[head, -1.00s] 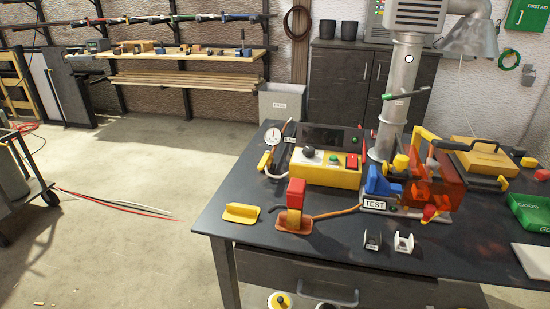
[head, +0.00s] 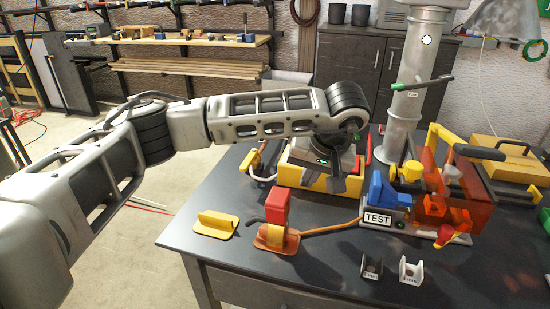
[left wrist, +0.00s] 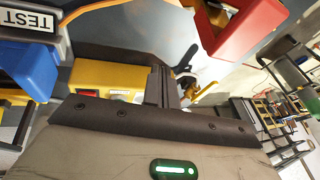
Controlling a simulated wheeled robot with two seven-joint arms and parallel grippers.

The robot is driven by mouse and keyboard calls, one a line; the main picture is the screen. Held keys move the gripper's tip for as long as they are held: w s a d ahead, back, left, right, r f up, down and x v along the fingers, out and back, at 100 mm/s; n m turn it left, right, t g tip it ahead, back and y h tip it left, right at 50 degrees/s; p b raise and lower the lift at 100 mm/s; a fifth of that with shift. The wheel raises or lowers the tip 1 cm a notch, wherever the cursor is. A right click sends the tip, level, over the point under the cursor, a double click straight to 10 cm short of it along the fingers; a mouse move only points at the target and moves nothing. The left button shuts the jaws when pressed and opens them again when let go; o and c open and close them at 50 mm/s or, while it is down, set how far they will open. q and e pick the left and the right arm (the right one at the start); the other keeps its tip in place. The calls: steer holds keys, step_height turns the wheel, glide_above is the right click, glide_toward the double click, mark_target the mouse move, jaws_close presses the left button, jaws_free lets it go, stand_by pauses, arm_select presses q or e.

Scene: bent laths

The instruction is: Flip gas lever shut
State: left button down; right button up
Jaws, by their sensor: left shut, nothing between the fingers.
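A yellow lever-like handle (head: 252,161) sits at the back left edge of the bench, left of the yellow control box (head: 300,176); I cannot tell for certain that it is the gas lever. A yellow part, possibly the same handle, shows in the left wrist view (left wrist: 206,92). A green-tipped lever (head: 425,83) sticks out from the grey duct. My left gripper (head: 338,184) points down over the front of the control box, shut and empty, apart from both levers. My forearm hides part of the box and the gauge behind it. My right gripper is out of view.
A yellow wedge (head: 215,224) lies at the left.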

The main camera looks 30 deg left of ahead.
mark_target(249, 160)
arm_select(q)
steer(key=w+a+r+y, duration=0.2)
steer(key=a+r, duration=0.3)
steer(key=shift+w+a+t+y, duration=0.15)
steer(key=shift+a+t+y, duration=0.05)
steer(key=shift+t+y, duration=0.2)
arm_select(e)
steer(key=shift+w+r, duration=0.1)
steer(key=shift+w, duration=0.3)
arm_select(q)
steer(key=x, duration=1)
steer(key=shift+f+p, duration=0.2)
steer(key=shift+p, duration=0.1)
steer(key=a, duration=0.2)
steer(key=shift+s+a+r+p, duration=0.2)
steer(key=shift+s+a+p, duration=0.1)
steer(key=shift+s+p, duration=0.1)
steer(key=shift+a, duration=0.35)
steer(key=shift+s+a, duration=0.1)
steer(key=shift+a, duration=0.1)
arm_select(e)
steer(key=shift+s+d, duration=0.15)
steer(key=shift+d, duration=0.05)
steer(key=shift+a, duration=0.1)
